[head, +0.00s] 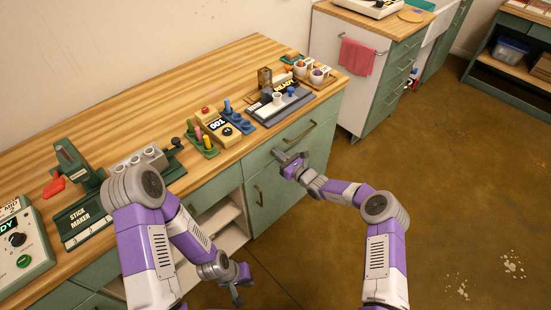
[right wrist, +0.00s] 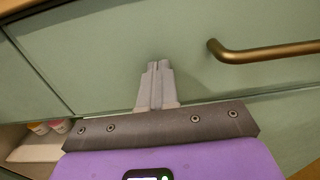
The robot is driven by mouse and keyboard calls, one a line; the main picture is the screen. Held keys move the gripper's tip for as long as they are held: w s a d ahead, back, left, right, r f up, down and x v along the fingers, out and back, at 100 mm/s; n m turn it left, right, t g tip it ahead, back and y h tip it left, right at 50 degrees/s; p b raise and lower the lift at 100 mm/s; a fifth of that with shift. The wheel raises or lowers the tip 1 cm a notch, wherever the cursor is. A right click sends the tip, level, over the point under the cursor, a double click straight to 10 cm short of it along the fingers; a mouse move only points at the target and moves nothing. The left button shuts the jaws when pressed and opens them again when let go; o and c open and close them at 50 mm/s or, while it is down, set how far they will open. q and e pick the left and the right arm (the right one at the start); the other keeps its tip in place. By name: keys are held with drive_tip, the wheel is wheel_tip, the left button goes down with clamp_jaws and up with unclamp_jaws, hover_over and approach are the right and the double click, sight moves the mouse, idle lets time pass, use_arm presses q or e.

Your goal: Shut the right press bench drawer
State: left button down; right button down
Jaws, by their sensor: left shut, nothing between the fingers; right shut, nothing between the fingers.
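The right press bench drawer (head: 318,122) is a green front under the right end of the wooden bench top, with a brass bar handle (head: 300,133). In the right wrist view the drawer front (right wrist: 110,60) fills the upper part, with its handle (right wrist: 265,52) to the right of my fingers. It looks flush or nearly so; I cannot tell if a small gap is left. My right gripper (head: 280,157) is shut and empty, its fingertips (right wrist: 157,66) at the drawer front, left of the handle; contact is unclear. My left gripper (head: 240,287) is shut and empty, low over the floor.
A green cupboard door (head: 275,200) with an upright brass handle is below the drawer, beside an open shelf (head: 216,222). The bench top (head: 232,72) carries a stick maker (head: 85,200), colored pegs and a dark tray (head: 280,106). Floor to the right is clear.

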drive_tip(key=shift+w+a+r, duration=0.1)
drive_tip(key=shift+a+r, duration=0.15)
drive_tip(key=shift+r, duration=0.1)
drive_tip(key=p+v, duration=0.5)
drive_tip(key=v, duration=0.9)
drive_tip(key=s+a+f+n+g+h, duration=0.1)
drive_tip(key=s+a+f+n+g, duration=0.2)
drive_tip(key=s, duration=0.4)
drive_tip(key=s+a+f+n+g, duration=0.2)
drive_tip(key=s+f+n+g, duration=0.15)
drive_tip(key=s+g, duration=0.2)
drive_tip(key=s+a+f+n+g+h, duration=0.1)
drive_tip(key=s+a+f+n+g, duration=0.1)
drive_tip(key=s+n+g, duration=0.45)
drive_tip(key=s+d+n+t+h, duration=0.2)
drive_tip(key=s+d+n+h, duration=0.4)
drive_tip(key=s+n, duration=0.5)
drive_tip(key=shift+s+d+t, duration=0.3)
drive_tip(key=shift+s+d, duration=0.7)
drive_tip(key=shift+s, duration=0.8)
drive_tip(key=shift+f, duration=0.1)
